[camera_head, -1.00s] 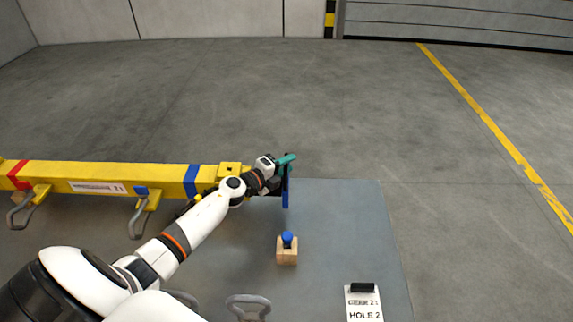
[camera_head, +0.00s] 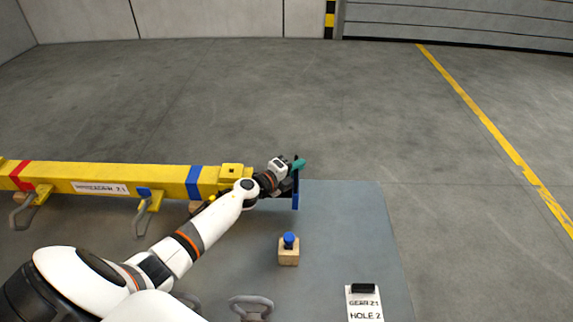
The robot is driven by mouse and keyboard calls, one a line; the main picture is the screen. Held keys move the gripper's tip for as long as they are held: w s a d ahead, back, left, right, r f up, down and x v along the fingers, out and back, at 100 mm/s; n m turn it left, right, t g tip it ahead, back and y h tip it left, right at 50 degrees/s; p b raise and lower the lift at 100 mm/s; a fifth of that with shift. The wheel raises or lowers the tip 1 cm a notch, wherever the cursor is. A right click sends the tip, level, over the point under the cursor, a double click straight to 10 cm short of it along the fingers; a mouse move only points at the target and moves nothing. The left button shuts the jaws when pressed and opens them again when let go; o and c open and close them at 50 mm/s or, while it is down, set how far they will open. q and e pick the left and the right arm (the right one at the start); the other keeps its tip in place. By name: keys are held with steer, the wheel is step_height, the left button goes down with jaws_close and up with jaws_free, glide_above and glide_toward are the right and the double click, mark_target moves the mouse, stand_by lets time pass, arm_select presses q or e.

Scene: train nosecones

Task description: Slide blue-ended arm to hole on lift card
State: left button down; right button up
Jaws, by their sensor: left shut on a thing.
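My left gripper (camera_head: 291,167) is shut at the top of that end, beside a teal piece (camera_head: 299,163); the exact contact is small and partly hidden. My left forearm hides part of the beam's right end. The lift card (camera_head: 365,303) at the bottom reads HOLE 2 under a gear line. The holes cannot be made out. My right gripper is out of view.
A wooden block with a blue-topped pin (camera_head: 289,250) stands on the grey mat (camera_head: 350,225). Metal hooks (camera_head: 143,216) hang from the beam, and a grey shackle (camera_head: 250,306) lies at the bottom. The mat right of the block and the floor behind are clear.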

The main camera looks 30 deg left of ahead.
arm_select(q)
steer(key=w+d, duration=0.2)
steer(key=d, duration=0.1)
steer(key=w+d, duration=0.1)
steer(key=d, duration=0.1)
steer(key=c, duration=1.5)
jaws_free()
steer(key=shift+s+a, duration=0.1)
steer(key=shift+a, duration=0.1)
steer(key=shift+o, duration=0.2)
steer(key=v, duration=1.2)
